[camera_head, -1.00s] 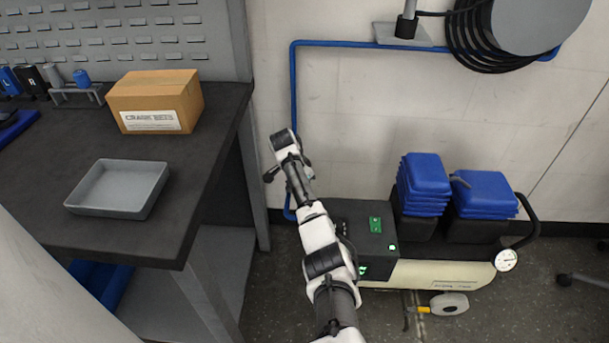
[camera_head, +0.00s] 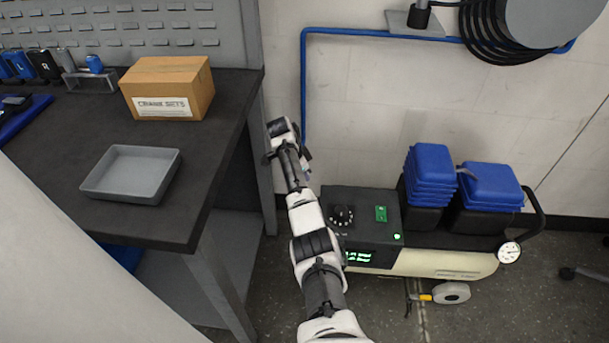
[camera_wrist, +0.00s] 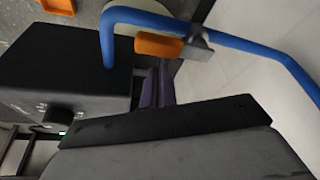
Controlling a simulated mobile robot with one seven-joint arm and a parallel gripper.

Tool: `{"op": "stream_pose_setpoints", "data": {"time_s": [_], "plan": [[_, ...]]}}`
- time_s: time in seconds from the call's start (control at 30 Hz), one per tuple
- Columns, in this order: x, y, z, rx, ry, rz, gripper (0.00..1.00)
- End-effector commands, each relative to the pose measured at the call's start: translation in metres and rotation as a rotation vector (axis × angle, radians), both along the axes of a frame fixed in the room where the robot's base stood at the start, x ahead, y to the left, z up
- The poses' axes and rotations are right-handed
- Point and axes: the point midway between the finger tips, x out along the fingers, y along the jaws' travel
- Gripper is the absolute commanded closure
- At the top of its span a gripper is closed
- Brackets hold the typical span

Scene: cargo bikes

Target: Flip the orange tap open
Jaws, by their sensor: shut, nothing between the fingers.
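The orange tap handle (camera_wrist: 158,45) shows in the wrist view, a short orange block beside the blue pipe (camera_wrist: 160,20) and against a grey fitting (camera_wrist: 197,43). My gripper (camera_wrist: 158,78) is shut and empty, its dark fingers pointing toward the orange handle from below in the picture. The fingertips look close to the handle; I cannot tell whether they touch. In the head view the blue pipe (camera_head: 303,85) runs down the wall behind my arm, and the tap is hidden there.
A workbench (camera_head: 190,215) with a grey tray (camera_head: 130,190) and cardboard box (camera_head: 168,87) stands at left. A cart-like machine (camera_head: 420,262) with blue-lidded bins (camera_head: 430,172) is right of my arm. A second orange part (camera_wrist: 57,6) shows at the wrist view's top left.

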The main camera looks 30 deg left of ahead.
Motion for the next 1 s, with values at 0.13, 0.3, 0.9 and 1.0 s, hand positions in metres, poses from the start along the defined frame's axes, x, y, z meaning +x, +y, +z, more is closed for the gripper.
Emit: {"op": "stream_pose_setpoints", "data": {"time_s": [0.13, 0.3, 0.9, 1.0], "plan": [[0.004, 0.004, -0.002, 0.001, -0.002, 0.002, 1.00], [0.008, 0.008, -0.002, 0.001, -0.001, 0.002, 1.00], [0.019, -0.006, 0.003, 0.001, 0.000, -0.003, 1.00], [0.031, -0.025, 0.004, 0.002, 0.000, -0.004, 1.00]]}}
